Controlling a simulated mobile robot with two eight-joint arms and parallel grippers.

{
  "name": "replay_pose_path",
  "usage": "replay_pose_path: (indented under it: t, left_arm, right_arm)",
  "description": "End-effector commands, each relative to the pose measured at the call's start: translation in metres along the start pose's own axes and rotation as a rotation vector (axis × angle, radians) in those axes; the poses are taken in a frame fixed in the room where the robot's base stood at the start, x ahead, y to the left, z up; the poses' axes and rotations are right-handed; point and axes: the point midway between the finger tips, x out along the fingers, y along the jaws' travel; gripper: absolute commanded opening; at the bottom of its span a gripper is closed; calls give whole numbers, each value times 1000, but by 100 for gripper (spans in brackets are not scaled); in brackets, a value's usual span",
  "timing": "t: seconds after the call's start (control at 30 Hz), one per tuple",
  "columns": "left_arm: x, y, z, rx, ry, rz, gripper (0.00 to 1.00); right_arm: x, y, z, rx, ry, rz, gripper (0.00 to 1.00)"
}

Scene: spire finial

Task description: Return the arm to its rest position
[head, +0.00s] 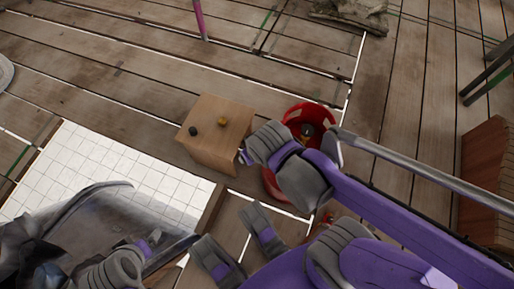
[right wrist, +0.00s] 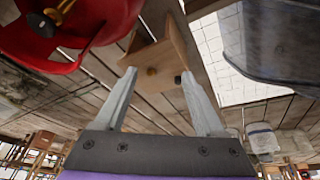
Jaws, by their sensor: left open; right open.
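In the head view, my left gripper (head: 118,265) is low at the left, beside a grey bin. It is open; its fingertips are hard to make out and I see nothing held. My purple right arm reaches in from the right across the red bucket, and its fingers are hidden or unclear there. In the right wrist view, the right gripper (right wrist: 165,100) is open, its two pale fingers well apart with nothing gripped. A wooden stool (right wrist: 170,62) shows beyond and between the fingers.
The stool (head: 207,158) carries a small gold piece (head: 222,121) and a dark ball (head: 193,131). The red bucket (head: 270,182), holding something, is partly behind my right arm. The grey bin (head: 75,217) stands by white tiles (head: 120,165). Plank floor beyond the stool is mostly clear.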

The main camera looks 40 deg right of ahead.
Motion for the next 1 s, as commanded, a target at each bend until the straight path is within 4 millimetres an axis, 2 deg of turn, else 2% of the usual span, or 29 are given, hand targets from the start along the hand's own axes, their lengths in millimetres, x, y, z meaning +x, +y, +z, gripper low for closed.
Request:
replay_pose_path:
  t: [0.03,0.2,0.67,0.77,0.87,1.0]
  left_arm:
    - [0,0,0,0,0,0,88]
    - [0,0,0,0,0,0,88]
    - [-6,0,-1,0,1,0,88]
    - [-19,0,-4,0,4,0,88]
    - [-44,0,-11,0,12,0,88]
    - [-92,0,-25,0,29,0,88]
  right_arm:
    - [-3,-1,10,-11,7,-18,71]
    - [-8,-5,25,-45,23,-58,71]
    - [-15,-6,26,-51,27,-63,71]
    - [-28,-5,23,-51,30,-63,71]
    - [-53,-4,17,-51,38,-63,71]
    - [-102,-1,4,-50,55,-64,71]
